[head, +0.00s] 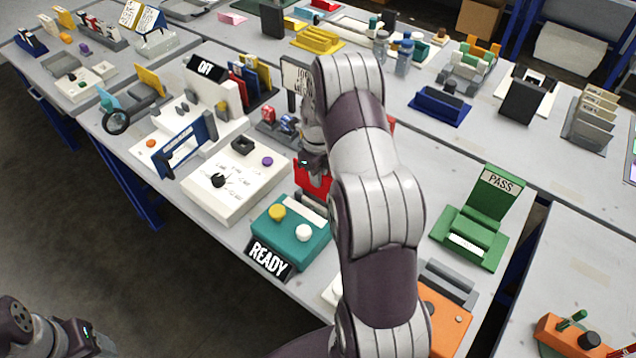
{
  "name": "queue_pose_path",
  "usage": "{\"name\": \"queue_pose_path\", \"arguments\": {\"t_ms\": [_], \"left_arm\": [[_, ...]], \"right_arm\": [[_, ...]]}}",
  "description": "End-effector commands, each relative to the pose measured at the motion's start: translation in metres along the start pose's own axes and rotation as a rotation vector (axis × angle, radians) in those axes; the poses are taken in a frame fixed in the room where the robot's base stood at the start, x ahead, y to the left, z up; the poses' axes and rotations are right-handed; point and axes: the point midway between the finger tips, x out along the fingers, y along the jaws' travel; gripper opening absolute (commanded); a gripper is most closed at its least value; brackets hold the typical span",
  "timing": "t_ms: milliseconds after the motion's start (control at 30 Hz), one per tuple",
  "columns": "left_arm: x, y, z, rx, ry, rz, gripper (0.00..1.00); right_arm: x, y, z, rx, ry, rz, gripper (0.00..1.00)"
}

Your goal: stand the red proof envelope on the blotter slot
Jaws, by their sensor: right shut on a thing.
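A red flat piece, which looks like the red proof envelope (312,179), is at my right gripper (312,168), just behind the teal box. The gripper is shut on it and my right arm hides part of both. I cannot tell whether the envelope's lower edge touches anything. I cannot pick out the blotter slot with certainty; my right arm covers the middle of the table. My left gripper (85,338) is low at the left, away from the table, and its fingers do not show.
The teal box (290,232) with its READY sign (268,258) stands at the table's front edge. Left of it is a white panel (236,180) with knobs. A green PASS stand (470,235) and an orange box (445,318) are to the right. Bare table lies around the PASS stand.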

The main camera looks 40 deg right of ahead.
Motion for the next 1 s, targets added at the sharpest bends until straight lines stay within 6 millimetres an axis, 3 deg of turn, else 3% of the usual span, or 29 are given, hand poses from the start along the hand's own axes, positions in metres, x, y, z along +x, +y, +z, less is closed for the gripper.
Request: {"name": "queue_pose_path", "arguments": {"t_ms": [300,667,700,767,1000], "left_arm": [[-0.01,0.0,-0.001,0.0,0.0,0.0,0.63],[-0.006,0.0,-0.001,0.0,0.0,0.0,0.63],[-0.007,0.0,-0.001,0.0,0.0,0.0,0.63],[-0.007,0.0,-0.001,0.0,0.0,0.0,0.63],[-0.007,0.0,-0.001,0.0,0.0,0.0,0.63]], "right_arm": [[0.04,-0.002,0.001,0.0,-0.001,0.0,0.0],[0.046,-0.002,0.001,0.0,0.0,0.0,0.0],[0.045,-0.002,0.001,0.0,-0.001,0.0,0.18],[0.045,-0.002,0.001,0.0,-0.001,0.0,0.34],[0.045,-0.002,0.001,0.0,-0.001,0.0,0.34]]}}
